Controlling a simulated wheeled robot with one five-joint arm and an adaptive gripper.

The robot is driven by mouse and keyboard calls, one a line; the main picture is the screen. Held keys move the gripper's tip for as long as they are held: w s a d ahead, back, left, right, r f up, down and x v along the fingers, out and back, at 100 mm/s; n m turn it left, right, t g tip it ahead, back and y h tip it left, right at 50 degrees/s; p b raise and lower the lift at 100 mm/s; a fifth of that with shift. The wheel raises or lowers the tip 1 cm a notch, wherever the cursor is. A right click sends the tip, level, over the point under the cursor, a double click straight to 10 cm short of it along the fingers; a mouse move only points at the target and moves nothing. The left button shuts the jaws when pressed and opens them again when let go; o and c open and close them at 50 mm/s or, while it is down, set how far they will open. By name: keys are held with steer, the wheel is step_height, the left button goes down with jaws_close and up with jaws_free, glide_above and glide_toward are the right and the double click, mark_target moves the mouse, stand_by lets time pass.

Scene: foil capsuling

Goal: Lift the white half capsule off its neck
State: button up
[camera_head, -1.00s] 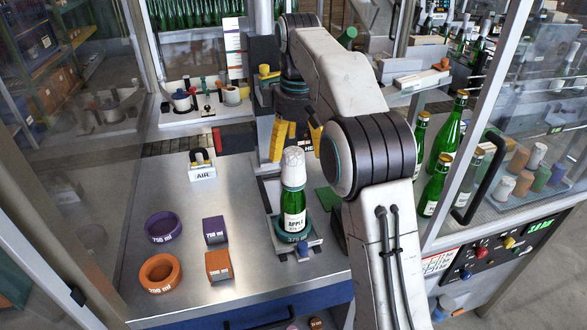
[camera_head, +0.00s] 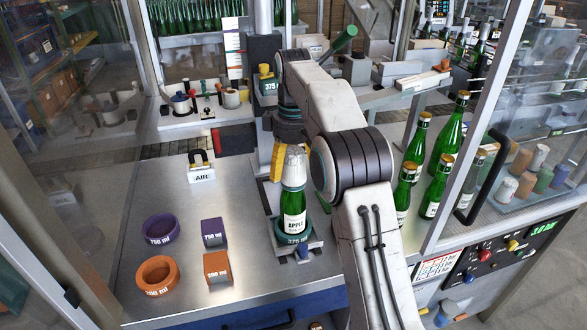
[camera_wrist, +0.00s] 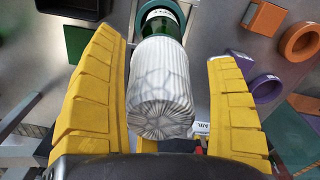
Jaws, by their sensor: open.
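The white half capsule (camera_head: 293,167) sits over the neck of a green bottle (camera_head: 293,208) labelled APPLE. The bottle stands upright in a green ring marked 375 on a small stand. In the wrist view the capsule (camera_wrist: 161,88) is pleated, with a wrinkled closed top, and the green bottle (camera_wrist: 160,20) lies beyond it. My gripper (camera_wrist: 168,85) is open, with one yellow finger on either side of the capsule and visible gaps to both. In the head view my gripper (camera_head: 277,162) is partly hidden behind the capsule and my arm.
A purple ring (camera_head: 162,228), an orange ring (camera_head: 156,274), a purple block (camera_head: 214,232) and an orange block (camera_head: 217,267) lie on the table left of the bottle. An AIR sign (camera_head: 201,173) stands behind them. Several green bottles (camera_head: 438,150) stand at right beyond my arm.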

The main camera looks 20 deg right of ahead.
steer(key=shift+f, duration=1.3)
steer(key=shift+c, duration=0.4)
steer(key=c, duration=0.7)
